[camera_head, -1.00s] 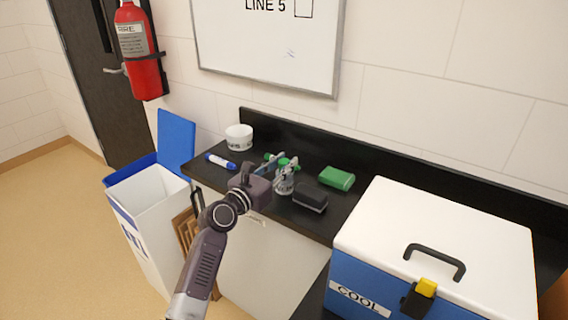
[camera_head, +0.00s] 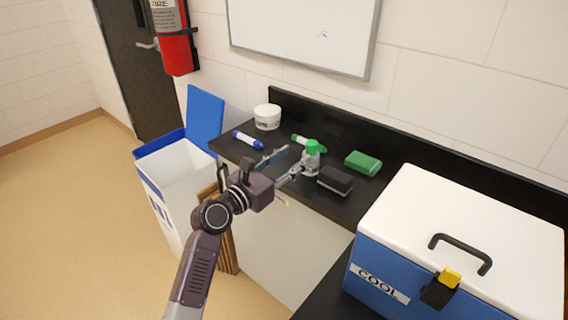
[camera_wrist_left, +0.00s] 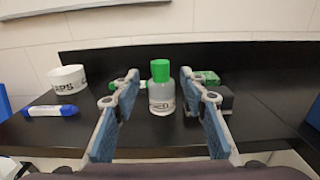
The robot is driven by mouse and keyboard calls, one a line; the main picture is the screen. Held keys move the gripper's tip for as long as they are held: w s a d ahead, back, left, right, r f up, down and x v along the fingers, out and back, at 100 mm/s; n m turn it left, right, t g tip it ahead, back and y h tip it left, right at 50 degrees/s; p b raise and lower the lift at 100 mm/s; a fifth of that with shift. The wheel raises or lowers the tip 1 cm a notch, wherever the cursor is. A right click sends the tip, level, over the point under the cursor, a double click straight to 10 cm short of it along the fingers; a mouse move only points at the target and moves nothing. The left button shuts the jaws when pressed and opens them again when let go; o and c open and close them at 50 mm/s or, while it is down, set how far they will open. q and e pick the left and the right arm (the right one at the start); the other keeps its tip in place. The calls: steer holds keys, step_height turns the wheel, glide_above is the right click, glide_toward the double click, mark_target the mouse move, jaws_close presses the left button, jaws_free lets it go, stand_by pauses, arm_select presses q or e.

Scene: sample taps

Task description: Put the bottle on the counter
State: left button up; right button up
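The bottle (camera_head: 311,160), clear with a green cap and a label, stands upright on the black counter (camera_head: 349,205). My left gripper (camera_head: 292,158) is open and points at it from the counter's front side. In the left wrist view the bottle (camera_wrist_left: 161,95) shows centred between the two spread fingers, with a visible gap on each side. The gripper holds nothing. My right gripper is not in view.
A dark eraser (camera_head: 335,180) and green sponge (camera_head: 364,162) lie right of the bottle. A green marker (camera_head: 299,139) lies behind, a blue marker (camera_head: 248,140) and white tub (camera_head: 267,117) to the left. A blue-white cooler (camera_head: 460,230) stands at right, an open white bin (camera_head: 180,175) at left.

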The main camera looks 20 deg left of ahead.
arm_select(q)
steer(key=shift+v, duration=1.6)
